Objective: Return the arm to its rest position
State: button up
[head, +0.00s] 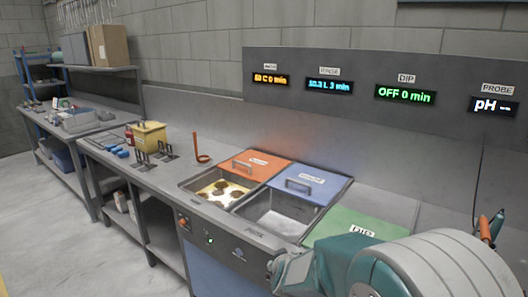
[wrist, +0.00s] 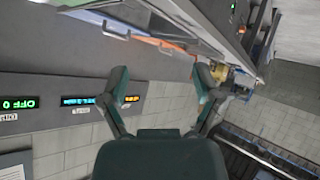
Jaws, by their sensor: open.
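My gripper (wrist: 162,85) shows in the wrist view with its two fingers spread apart and nothing between them. The wrist view looks upside down, with the wall and displays low and the bench high. In the head view my arm (head: 400,265) is folded at the lower right, in front of the bench's right end. The gripper's fingers cannot be made out there.
The bench holds an open basin with brown pieces (head: 222,192), an open sink (head: 280,220), an orange lid (head: 255,165) and a green lid (head: 350,224). A yellow box (head: 150,134) stands farther left. The floor at left (head: 70,240) is clear.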

jog(key=s+d+r+m+g+y, duration=0.2)
jog(key=s+d+r+g, duration=0.15)
jog(key=s+r, duration=0.8)
jog(key=s+d+m+g+h, duration=0.1)
jog(key=s+d, duration=0.2)
jog(key=s, duration=0.6)
jog(key=s+d+m+g+h, duration=0.1)
jog(key=s+d, duration=0.2)
jog(key=s, duration=0.6)
jog(key=shift+s+d+r+m, duration=0.3)
jog(key=shift+s+d+r, duration=0.1)
jog(key=shift+c, duration=0.3)
